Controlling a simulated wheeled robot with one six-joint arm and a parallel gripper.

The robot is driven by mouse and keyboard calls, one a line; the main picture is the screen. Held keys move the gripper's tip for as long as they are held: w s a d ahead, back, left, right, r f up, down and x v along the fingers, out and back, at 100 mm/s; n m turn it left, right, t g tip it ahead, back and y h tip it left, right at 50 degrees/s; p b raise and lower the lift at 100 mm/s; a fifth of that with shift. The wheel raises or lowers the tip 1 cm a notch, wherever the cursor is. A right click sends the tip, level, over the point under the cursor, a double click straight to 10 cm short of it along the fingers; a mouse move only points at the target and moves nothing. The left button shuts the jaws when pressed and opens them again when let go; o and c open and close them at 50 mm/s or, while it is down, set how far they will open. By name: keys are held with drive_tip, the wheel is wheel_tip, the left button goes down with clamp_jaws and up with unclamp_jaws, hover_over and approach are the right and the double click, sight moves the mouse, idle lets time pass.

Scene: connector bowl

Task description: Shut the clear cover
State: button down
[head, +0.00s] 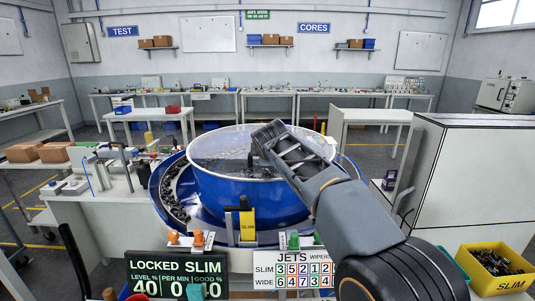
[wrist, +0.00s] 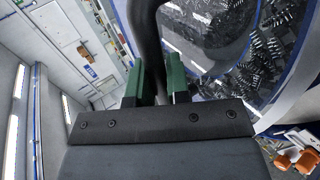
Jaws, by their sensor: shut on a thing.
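The clear cover (head: 222,143) is a see-through sheet with a pale rim at the top of the large blue bowl (head: 225,193). I cannot tell whether it lies flat on the bowl or stands a little raised. My gripper (head: 256,150) reaches in from the right, over the bowl's top. In the wrist view, its green finger pads (wrist: 155,85) are shut on a dark curved bar (wrist: 146,38), which looks like the cover's handle. My arm hides the right part of the bowl's rim.
A sign panel (head: 178,275) and a jets board (head: 293,271) stand in front of the bowl. A yellow SLIM block (head: 247,226) is on its near side. A yellow bin (head: 497,268) of dark parts sits at the right, below a white cabinet (head: 470,175). Cluttered benches lie left.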

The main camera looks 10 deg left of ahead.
drive_tip(key=shift+f, duration=0.4)
drive_tip(key=c, duration=1.1)
unclamp_jaws()
drive_tip(key=shift+r, duration=0.1)
drive_tip(key=b+v, duration=0.1)
drive_tip(key=v, duration=1.2)
drive_tip(key=shift+s+r, duration=0.3)
drive_tip(key=shift+r, duration=0.05)
